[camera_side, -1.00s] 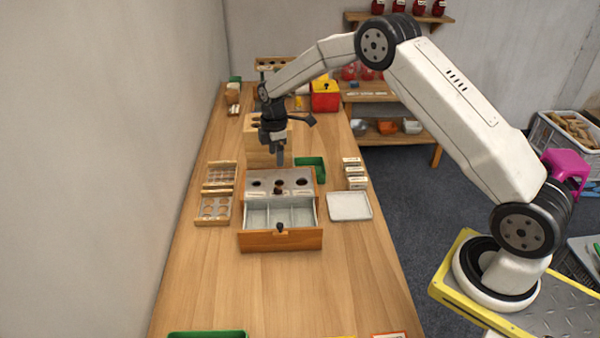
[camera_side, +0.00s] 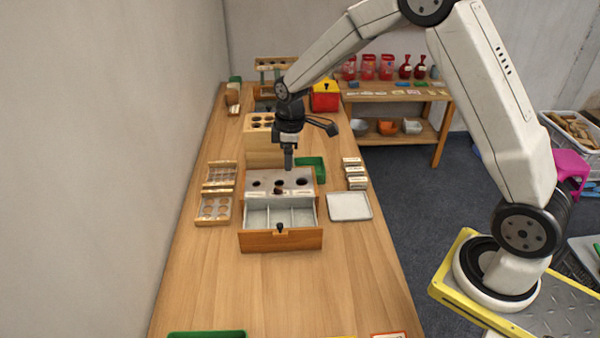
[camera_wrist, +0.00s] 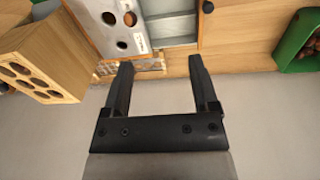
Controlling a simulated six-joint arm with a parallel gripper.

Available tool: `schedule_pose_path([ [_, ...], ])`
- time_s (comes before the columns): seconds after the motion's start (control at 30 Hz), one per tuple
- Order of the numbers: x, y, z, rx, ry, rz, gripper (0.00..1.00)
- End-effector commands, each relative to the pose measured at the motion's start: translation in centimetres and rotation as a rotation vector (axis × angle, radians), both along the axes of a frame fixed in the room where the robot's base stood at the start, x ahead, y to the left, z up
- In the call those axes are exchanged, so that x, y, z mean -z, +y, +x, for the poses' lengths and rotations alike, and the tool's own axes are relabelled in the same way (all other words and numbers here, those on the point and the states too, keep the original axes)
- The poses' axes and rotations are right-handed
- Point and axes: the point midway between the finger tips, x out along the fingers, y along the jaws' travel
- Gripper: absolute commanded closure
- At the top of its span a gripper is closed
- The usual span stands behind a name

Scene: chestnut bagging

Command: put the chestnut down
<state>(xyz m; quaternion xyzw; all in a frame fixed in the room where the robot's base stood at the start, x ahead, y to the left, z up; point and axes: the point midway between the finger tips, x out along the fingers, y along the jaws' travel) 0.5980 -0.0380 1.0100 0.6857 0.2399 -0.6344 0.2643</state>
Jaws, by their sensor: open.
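My gripper (camera_side: 288,163) is open, pointing down above the back edge of the box with the holed grey top. In the wrist view its two fingers (camera_wrist: 160,64) stand wide apart with nothing between them. A small brown round thing, seemingly the chestnut (camera_side: 279,187), sits at the middle hole of the grey top (camera_side: 292,175). In the wrist view it shows as a brown spot (camera_wrist: 130,18) near two dark holes, apart from the fingers. The box's front drawer (camera_side: 281,240) is pulled out and shows grey compartments.
A tall wooden block with holes (camera_side: 262,150) stands behind the box. A green tray (camera_side: 318,163), labelled small boxes (camera_side: 355,180) and a white tray (camera_side: 349,206) lie to the right. Compartmented wooden trays (camera_side: 213,208) lie left. The front tabletop is mostly clear.

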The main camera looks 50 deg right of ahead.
Motion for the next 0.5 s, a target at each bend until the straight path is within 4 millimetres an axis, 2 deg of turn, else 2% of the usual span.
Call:
schedule_pose_path([
  [0.2, -1.7, 1.4, -5.1, 0.193, -0.044, 0.019, 0.24],
  [0.5, -2.8, 2.9, -12.8, 0.463, -0.102, 0.063, 0.24],
])
